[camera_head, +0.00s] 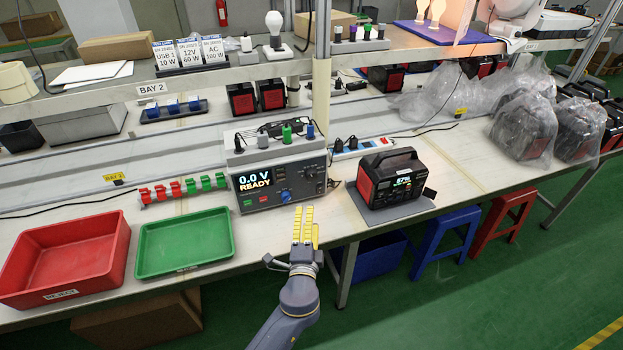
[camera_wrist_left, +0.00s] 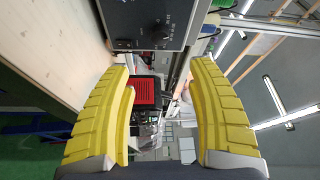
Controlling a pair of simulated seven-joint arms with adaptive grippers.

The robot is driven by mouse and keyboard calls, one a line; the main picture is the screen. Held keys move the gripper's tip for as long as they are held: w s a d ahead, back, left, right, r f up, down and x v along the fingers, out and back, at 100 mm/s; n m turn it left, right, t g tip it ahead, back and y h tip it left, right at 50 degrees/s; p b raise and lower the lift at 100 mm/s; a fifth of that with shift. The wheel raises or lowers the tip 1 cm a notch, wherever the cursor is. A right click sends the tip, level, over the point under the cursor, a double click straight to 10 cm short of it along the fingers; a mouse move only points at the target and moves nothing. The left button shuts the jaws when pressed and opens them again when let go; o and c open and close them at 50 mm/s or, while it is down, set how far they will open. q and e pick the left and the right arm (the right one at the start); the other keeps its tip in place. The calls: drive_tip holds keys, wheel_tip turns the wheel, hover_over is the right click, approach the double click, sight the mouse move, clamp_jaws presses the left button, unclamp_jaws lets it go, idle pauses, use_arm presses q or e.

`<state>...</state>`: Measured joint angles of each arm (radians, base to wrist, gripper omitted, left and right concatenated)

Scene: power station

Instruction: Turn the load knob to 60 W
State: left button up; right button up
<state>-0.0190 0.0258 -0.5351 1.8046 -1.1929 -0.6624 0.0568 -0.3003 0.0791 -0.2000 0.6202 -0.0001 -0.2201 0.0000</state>
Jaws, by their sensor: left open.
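The tester (camera_head: 262,182) stands on the bench, its display reading 0.0 V READY. A black knob with marks around it, which looks like the load knob (camera_head: 310,173), is at the upper right of its front panel. It also shows in the left wrist view as a dark knob (camera_wrist_left: 159,38); its pointer setting is too small to read. My left gripper (camera_head: 304,212) has yellow fingers, is open and empty, and is in front of the tester's right side, apart from the knob. A blue knob (camera_head: 285,196) sits lower on the panel. My right gripper is not in view.
A black and red power station (camera_head: 392,178) showing 67% stands on a grey mat right of the tester. A green tray (camera_head: 185,243) and a red reject bin (camera_head: 65,259) are at the left. Blue and red stools (camera_head: 445,231) stand beyond the bench edge.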

sight(311, 179)
use_arm(q)
drive_tip(key=w, duration=1.1)
drive_tip(key=w+r, duration=0.1)
drive_tip(key=w, duration=0.4)
drive_tip(key=shift+w+a, duration=0.15)
drive_tip(key=shift+a, duration=0.1)
drive_tip(key=shift+c, duration=0.4)
clamp_jaws()
